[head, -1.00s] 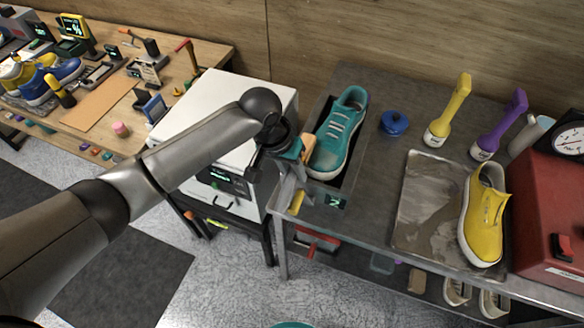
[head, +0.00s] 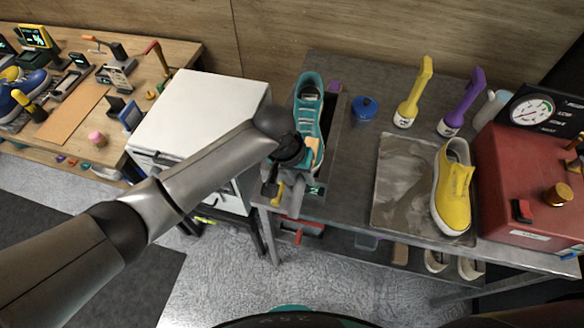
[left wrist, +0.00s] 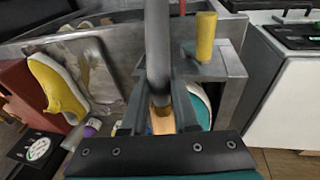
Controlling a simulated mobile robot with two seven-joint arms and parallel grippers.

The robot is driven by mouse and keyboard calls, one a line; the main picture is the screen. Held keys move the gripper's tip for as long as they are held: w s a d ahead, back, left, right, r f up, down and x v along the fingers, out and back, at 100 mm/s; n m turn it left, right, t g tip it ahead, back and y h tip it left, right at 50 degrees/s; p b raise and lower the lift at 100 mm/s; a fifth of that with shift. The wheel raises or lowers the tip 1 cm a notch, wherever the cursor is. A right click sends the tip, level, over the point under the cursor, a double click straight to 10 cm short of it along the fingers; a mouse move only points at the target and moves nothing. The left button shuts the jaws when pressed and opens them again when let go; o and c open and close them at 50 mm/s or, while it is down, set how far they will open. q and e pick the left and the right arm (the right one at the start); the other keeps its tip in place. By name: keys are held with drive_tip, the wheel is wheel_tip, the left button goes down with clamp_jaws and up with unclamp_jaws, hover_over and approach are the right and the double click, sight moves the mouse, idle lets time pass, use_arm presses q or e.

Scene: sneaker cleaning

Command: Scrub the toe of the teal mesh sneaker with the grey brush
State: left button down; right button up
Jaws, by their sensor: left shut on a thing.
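The teal mesh sneaker (head: 309,92) lies in a dark tray (head: 336,125) at the left end of the grey bench, toe toward the front edge. My left gripper (head: 298,172) is over the toe end and hides part of it. It is shut on the grey brush (left wrist: 158,55), whose long grey handle runs between the fingers (left wrist: 160,110) in the left wrist view. A tan part shows between the fingers. The sneaker's teal and white toe (left wrist: 201,103) shows behind them. I cannot tell whether the bristles touch the toe. My right gripper is not in view.
A yellow sneaker (head: 453,190) lies on a metal tray (head: 396,195) beside a red machine (head: 530,175). A white cabinet (head: 195,115) stands left.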

use_arm(q)
drive_tip(key=shift+s+d, duration=0.2)
drive_tip(key=shift+s, duration=0.05)
drive_tip(key=w+a, duration=0.4)
drive_tip(key=a, duration=0.3)
drive_tip(key=shift+a+r, duration=0.15)
drive_tip(key=shift+a, duration=0.05)
idle(0.4)
drive_tip(key=shift+s+d+v, duration=0.15)
drive_tip(key=shift+v, duration=0.85)
drive_tip(key=shift+s+d+v, duration=0.1)
drive_tip(key=shift+d+v, duration=0.05)
drive_tip(key=shift+v, duration=0.8)
drive_tip(key=shift+s+d+v, duration=0.15)
drive_tip(key=shift+v, duration=0.85)
drive_tip(key=shift+r, duration=0.15)
drive_tip(key=shift+s+d+v, duration=0.1)
drive_tip(key=shift+v, duration=0.6)
drive_tip(key=shift+s+d+v, duration=0.1)
drive_tip(key=shift+v, duration=0.6)
